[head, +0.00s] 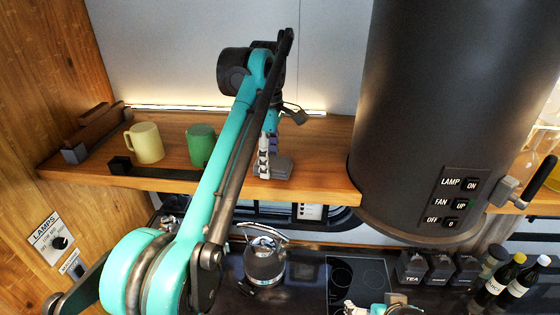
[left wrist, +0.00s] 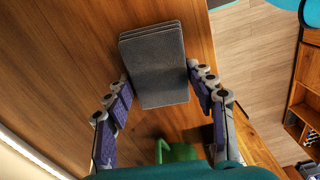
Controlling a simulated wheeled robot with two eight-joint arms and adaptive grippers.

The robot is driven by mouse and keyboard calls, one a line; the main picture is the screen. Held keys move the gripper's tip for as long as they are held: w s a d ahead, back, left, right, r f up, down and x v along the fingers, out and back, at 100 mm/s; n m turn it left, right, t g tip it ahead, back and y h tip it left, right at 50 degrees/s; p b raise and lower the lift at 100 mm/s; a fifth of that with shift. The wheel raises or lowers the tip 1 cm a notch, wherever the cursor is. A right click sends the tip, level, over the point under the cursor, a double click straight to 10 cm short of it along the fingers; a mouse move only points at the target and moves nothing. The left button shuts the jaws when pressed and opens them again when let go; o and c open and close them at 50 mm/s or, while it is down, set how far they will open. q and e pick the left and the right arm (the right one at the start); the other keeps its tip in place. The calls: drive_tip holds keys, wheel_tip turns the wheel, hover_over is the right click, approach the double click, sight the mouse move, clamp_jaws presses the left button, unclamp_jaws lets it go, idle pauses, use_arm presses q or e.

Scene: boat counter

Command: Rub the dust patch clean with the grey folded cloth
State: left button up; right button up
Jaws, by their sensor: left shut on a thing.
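The grey folded cloth (head: 284,166) is at the wooden shelf, right of the green mug. In the left wrist view the cloth (left wrist: 153,62) shows as a layered dark grey block between the two fingers. My left gripper (head: 268,158) is shut on the cloth, with a finger on either side of it in the left wrist view (left wrist: 158,80). Whether the cloth touches the shelf is hard to tell. I cannot make out a dust patch in either view. A piece of my right gripper (head: 374,308) shows at the bottom edge of the head view; its jaws are unclear.
The wooden shelf (head: 320,185) holds a yellow mug (head: 147,143) and a green mug (head: 201,145), left of the cloth. A large dark hood (head: 440,100) bounds the shelf at right. Below are a kettle (head: 264,262), a hob (head: 357,277), canisters and bottles.

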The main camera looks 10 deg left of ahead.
use_arm(q)
drive_tip(key=shift+a+r, duration=0.1)
drive_tip(key=shift+a, duration=1.85)
drive_tip(key=shift+d, duration=0.15)
drive_tip(key=shift+r, duration=1.5)
